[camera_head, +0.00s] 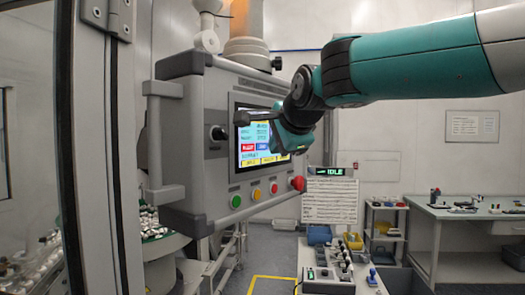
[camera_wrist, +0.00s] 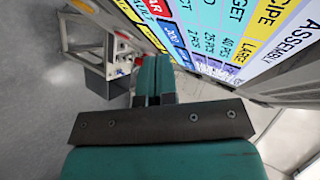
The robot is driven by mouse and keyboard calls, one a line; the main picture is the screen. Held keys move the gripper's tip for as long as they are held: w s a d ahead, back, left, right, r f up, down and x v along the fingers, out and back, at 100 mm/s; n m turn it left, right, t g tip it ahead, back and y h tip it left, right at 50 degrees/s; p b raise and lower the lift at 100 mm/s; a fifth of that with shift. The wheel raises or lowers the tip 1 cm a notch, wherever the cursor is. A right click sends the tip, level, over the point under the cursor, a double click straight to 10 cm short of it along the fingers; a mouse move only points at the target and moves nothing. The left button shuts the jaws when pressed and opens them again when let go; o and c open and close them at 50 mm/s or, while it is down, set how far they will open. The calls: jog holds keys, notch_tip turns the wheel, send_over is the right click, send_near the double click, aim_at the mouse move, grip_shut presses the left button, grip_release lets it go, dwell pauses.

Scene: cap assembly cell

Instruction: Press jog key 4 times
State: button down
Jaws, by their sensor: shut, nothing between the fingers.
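The control panel's screen (camera_head: 247,158) is lit in the head view, with a blue key (camera_head: 262,145) beside a red one on it. In the wrist view the blue key (camera_wrist: 170,39) seems to read JOG; it lies beyond the finger ends, up and to the right. My gripper (camera_head: 291,142) is in front of the screen's right side and covers part of it. In the wrist view my gripper (camera_wrist: 153,64) has its fingers together and empty. I cannot tell whether the fingertips touch the screen.
A grey handle (camera_head: 163,140) stands out at the panel's left. A sign (camera_head: 330,171) reads IDLE. A control stand (camera_head: 340,265) and workbench (camera_head: 450,215) are at the right.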

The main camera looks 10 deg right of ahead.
jog(key=shift+s, duration=0.1)
jog(key=shift+s+d+b, duration=1.35)
jog(key=shift+s+d, duration=0.3)
jog(key=shift+s, duration=0.2)
dwell(3.6)
